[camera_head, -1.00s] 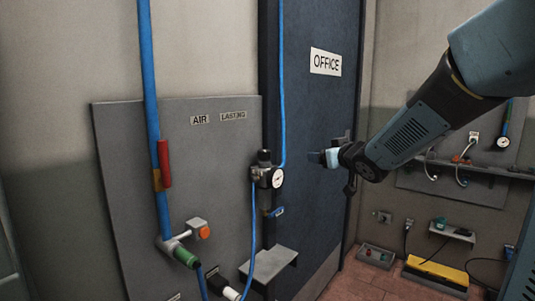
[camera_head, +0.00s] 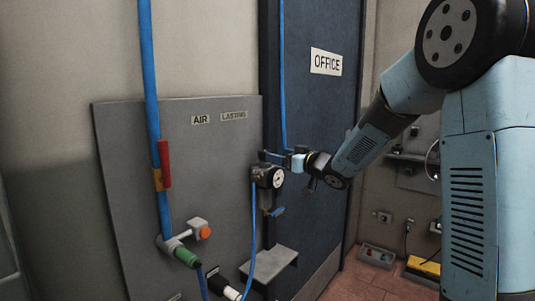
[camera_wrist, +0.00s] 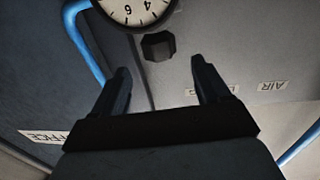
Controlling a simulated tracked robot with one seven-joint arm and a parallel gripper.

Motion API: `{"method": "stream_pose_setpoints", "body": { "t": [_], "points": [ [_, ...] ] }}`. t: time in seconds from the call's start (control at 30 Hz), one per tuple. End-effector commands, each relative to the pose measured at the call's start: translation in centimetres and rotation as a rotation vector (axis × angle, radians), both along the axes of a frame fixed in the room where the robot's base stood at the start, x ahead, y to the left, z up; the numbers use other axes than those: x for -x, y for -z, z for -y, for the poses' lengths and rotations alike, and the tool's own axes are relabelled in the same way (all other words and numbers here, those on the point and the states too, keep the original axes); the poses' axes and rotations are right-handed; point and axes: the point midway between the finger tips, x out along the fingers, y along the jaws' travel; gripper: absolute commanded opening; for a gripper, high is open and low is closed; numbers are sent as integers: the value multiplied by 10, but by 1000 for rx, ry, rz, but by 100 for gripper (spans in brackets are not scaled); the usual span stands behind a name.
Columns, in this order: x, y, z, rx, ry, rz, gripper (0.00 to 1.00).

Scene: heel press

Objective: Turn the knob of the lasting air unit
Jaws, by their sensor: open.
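The lasting air unit (camera_head: 262,178) is mounted on a grey panel, with a round white gauge (camera_head: 278,178) on its front. In the head view my gripper (camera_head: 272,157) is level with the unit's top, where its fingers hide the knob. In the wrist view the dark faceted knob (camera_wrist: 158,46) lies just beyond the fingertips, in line with the gap between them. The gauge also shows at the top edge of the wrist view (camera_wrist: 135,10). My gripper (camera_wrist: 162,66) is open, with nothing between its fingers.
The grey panel (camera_head: 130,190) carries AIR (camera_head: 201,119) and LASTING (camera_head: 233,115) labels and a thick blue pipe (camera_head: 150,80). A thin blue hose (camera_head: 283,80) runs down to the unit. A grey bracket shelf (camera_head: 268,263) sits below. The dark blue OFFICE door (camera_head: 315,120) stands behind.

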Motion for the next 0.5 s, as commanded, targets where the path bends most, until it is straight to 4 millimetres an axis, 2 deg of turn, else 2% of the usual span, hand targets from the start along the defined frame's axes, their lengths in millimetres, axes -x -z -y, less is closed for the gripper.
{"method": "stream_pose_setpoints", "body": {
  "t": [0.2, 0.5],
  "points": [
    [-26, 0, -28, 0, -2, 0, 75],
    [-47, 1, -49, 1, 1, -1, 75]
  ]
}}
